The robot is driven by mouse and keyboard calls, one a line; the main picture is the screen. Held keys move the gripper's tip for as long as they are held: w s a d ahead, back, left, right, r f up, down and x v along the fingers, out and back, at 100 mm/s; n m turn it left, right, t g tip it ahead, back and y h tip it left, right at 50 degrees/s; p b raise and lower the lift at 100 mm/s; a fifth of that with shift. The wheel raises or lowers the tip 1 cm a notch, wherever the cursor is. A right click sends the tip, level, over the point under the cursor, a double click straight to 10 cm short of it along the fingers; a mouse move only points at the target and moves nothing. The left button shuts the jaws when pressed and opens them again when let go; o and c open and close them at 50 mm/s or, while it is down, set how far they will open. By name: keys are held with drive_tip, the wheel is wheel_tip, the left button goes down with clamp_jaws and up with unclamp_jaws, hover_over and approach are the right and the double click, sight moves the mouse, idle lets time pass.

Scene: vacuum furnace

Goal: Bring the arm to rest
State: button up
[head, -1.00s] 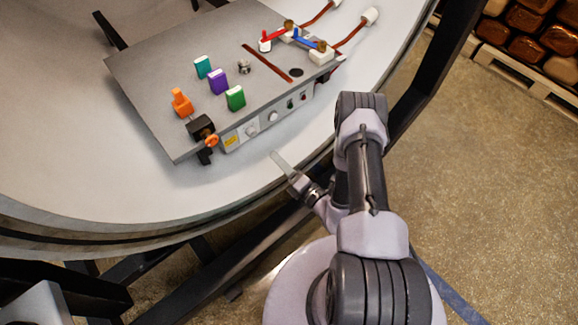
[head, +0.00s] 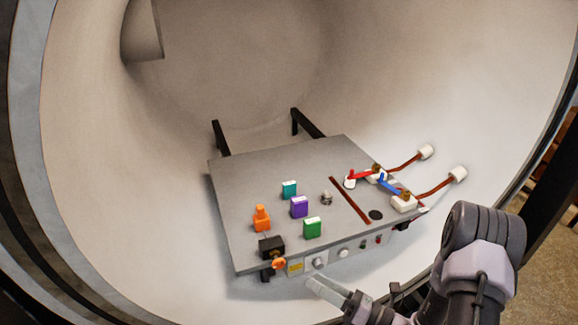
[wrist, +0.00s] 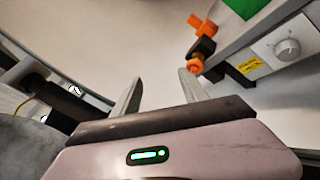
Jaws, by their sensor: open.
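My gripper (head: 327,290) is in front of the grey panel's front edge in the head view, at the lower middle. In the wrist view its two fingers (wrist: 160,92) stand apart with nothing between them. My arm comes in from the lower right and is bent at the elbow. The grey panel (head: 240,180) lies inside the white furnace chamber. The gripper is apart from the orange knob (head: 279,263) on the black block (head: 271,246); the knob also shows in the wrist view (wrist: 194,66).
Teal (head: 289,189), purple (head: 299,206) and green (head: 312,228) blocks and an orange piece (head: 261,218) stand on the panel. Red (head: 361,174) and blue (head: 390,185) levers sit at its right. The chamber's curved wall (head: 450,80) surrounds it. Floor shows at lower right.

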drive_tip(key=s+a+r+n+g+h, duration=0.3)
drive_tip(key=s+a+r+n+g, duration=0.6)
drive_tip(key=s+r+n+g, duration=0.65)
drive_tip(key=s+d+r+n+t+h, duration=0.3)
drive_tip(key=d+r+n+t+h, duration=0.2)
drive_tip(key=d+n+t+h, duration=0.4)
drive_tip(key=n+t+h, duration=0.1)
drive_tip(key=n, duration=0.4)
drive_tip(key=shift+h, duration=0.3)
